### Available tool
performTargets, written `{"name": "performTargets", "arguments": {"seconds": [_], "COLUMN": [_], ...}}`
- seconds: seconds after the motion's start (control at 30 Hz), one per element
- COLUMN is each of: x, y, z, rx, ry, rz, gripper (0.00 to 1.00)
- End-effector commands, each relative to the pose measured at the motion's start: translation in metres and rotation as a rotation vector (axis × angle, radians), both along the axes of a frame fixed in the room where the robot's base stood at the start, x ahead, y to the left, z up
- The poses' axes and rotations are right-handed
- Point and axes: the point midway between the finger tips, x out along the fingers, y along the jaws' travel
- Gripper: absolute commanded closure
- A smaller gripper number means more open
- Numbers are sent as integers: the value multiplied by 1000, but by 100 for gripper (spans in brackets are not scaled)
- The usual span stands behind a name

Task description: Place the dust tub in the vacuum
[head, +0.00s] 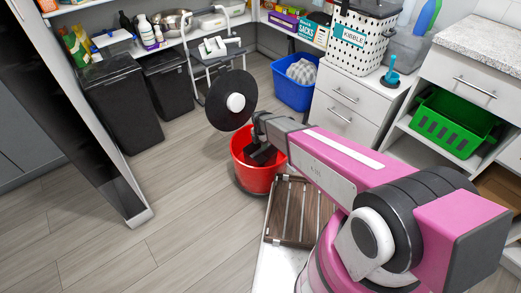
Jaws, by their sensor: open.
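My gripper (261,153), dark, reaches down at the end of my pink arm, over the opening of a red round tub-like container (245,172). It is open; its fingertips are small and dark, and I cannot tell whether they touch the container. The container stands on or just above the floor, partly hidden by my arm. I cannot tell whether it is the dust tub or part of the vacuum. A black disc with a white hub (235,102) shows upright just behind and left of it; what it belongs to is unclear. No clearly recognisable vacuum shows.
Two dark bins (120,103) stand left under a shelf. A blue bin (293,95) stands behind, beside white drawers (343,105) bearing a kibble container (359,40). A slatted wooden piece (291,225) lies near my base. The floor at left is clear.

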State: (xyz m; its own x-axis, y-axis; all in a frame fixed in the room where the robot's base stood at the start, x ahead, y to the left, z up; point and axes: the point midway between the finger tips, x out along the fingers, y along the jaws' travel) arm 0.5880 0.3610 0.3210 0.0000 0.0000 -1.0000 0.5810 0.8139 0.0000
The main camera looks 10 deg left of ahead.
Motion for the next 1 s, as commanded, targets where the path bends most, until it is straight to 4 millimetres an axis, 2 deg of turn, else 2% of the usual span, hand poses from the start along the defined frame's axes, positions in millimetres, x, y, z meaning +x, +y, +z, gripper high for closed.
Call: {"name": "performTargets", "arguments": {"seconds": [0.1,0.3,0.67,0.77,0.87,1.0], "x": [-1,-1,0,-1,-3,-10], "y": [-1,0,-5,-22,-53,-110], "z": [26,53,66,75,92,121], "rx": [1,1,0,0,1,2], "ry": [-2,-1,0,-1,-2,-3], "rz": [0,0,-23,-116,-292,-635], "gripper": [49,49,49,49,49,49]}}
